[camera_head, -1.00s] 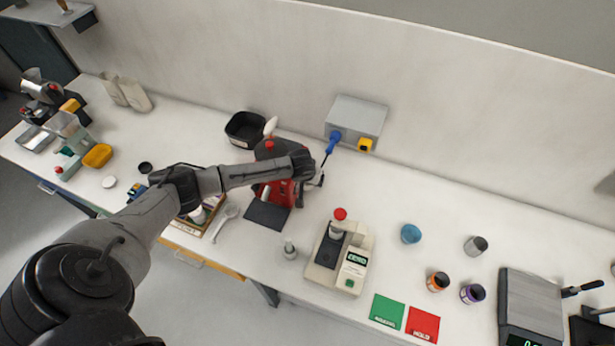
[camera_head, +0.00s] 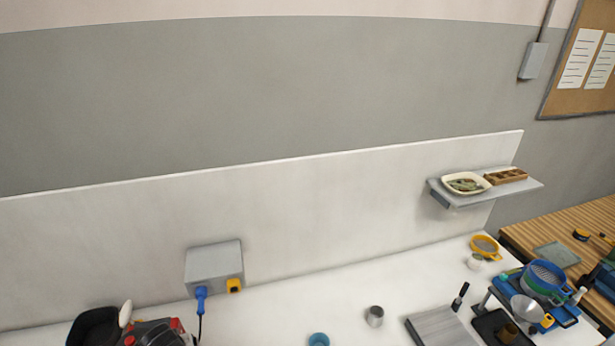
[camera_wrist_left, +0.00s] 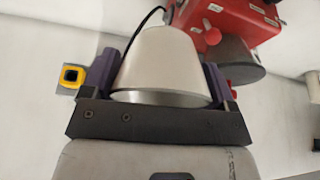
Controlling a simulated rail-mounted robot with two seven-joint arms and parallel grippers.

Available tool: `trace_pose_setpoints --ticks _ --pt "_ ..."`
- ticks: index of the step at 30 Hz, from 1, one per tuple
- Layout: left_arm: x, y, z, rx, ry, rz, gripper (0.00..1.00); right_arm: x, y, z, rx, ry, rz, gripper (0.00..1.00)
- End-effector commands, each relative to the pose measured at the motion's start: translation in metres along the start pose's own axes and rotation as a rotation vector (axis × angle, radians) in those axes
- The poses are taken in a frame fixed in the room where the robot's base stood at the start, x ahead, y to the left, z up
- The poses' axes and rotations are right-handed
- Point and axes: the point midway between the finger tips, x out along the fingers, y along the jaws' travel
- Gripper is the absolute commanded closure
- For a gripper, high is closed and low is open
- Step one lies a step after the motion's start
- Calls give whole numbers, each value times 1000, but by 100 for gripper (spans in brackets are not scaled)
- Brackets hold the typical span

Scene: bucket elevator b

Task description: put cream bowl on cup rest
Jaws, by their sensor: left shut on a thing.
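In the left wrist view, my left gripper (camera_wrist_left: 159,76) is shut on a pale, off-white tapered bowl (camera_wrist_left: 160,58), with a purple finger on each side. Its wider rim faces the camera. The red machine (camera_wrist_left: 240,22) with a round grey part is just beyond and right of the bowl. I cannot make out the cup rest. My right gripper is not in view.
A grey wall box (camera_head: 214,264) with a blue plug and yellow socket is behind the bench. A black bin (camera_head: 92,328) stands left of the machine. A blue cup (camera_head: 319,339) and metal cup (camera_head: 375,316) stand right. A shelf (camera_head: 525,187) holds a cream dish.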

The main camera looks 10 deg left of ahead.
Motion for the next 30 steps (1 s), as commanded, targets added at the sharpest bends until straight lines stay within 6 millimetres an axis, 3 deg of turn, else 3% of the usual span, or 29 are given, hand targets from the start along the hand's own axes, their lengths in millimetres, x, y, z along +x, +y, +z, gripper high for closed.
trace_pose_setpoints --ticks 8,13,15,21,30 --pt "-68 40 70 94 3 46 50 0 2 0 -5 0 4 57" --pt "-143 81 91 262 12 119 50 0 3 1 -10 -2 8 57" --pt "-177 98 92 346 14 154 50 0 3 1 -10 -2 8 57" --pt "-244 132 79 493 11 209 50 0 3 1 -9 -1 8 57" --pt "-299 156 36 527 6 220 50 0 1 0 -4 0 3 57"
